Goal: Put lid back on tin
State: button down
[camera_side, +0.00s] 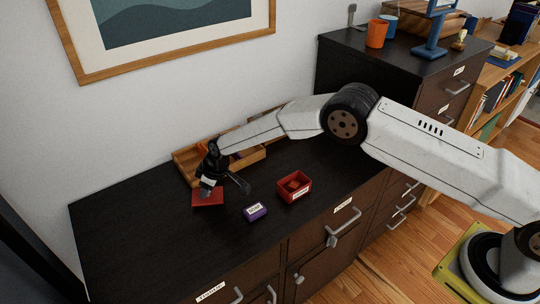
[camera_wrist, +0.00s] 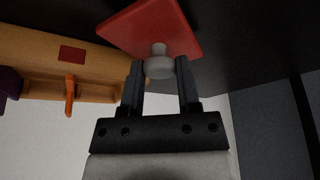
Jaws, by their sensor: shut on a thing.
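The red square lid (camera_side: 208,198) is at the left of the dark cabinet top, low over or on the surface; I cannot tell which. My gripper (camera_side: 206,187) is above it, shut on its grey knob. In the wrist view, the fingers of my gripper (camera_wrist: 160,75) are on either side of the round knob (camera_wrist: 159,66), with the red lid (camera_wrist: 150,28) beyond it. The open red tin (camera_side: 294,189) stands to the right, apart from the lid.
A small purple box (camera_side: 255,212) with a label lies between lid and tin, nearer the front. A wooden tray (camera_side: 183,167) with orange items lies behind, along the wall; it also shows in the wrist view (camera_wrist: 40,60). The front left of the cabinet top (camera_side: 130,235) is clear.

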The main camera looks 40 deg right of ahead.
jog(key=shift+r, duration=1.95)
jog(key=shift+d, duration=0.1)
jog(key=s+d+r+n, duration=0.1)
jog(key=s+d+r, duration=0.1)
jog(key=s+d, duration=0.2)
jog(key=s+d+r+n+g, duration=0.1)
jog(key=s+d, duration=0.3)
jog(key=d, duration=0.7)
jog(key=s+d+r+n+y, duration=0.1)
jog(key=s+d+r+n, duration=0.2)
jog(key=d, duration=0.4)
jog(key=shift+s+d+r+g, duration=0.15)
jog(key=shift+s+r+g, duration=0.25)
jog(key=shift+s+r, duration=0.15)
jog(key=shift+f, duration=0.25)
jog(key=shift+f, duration=2.7)
jog(key=shift+f, duration=0.95)
jog(key=shift+c, duration=1.2)
grip_release()
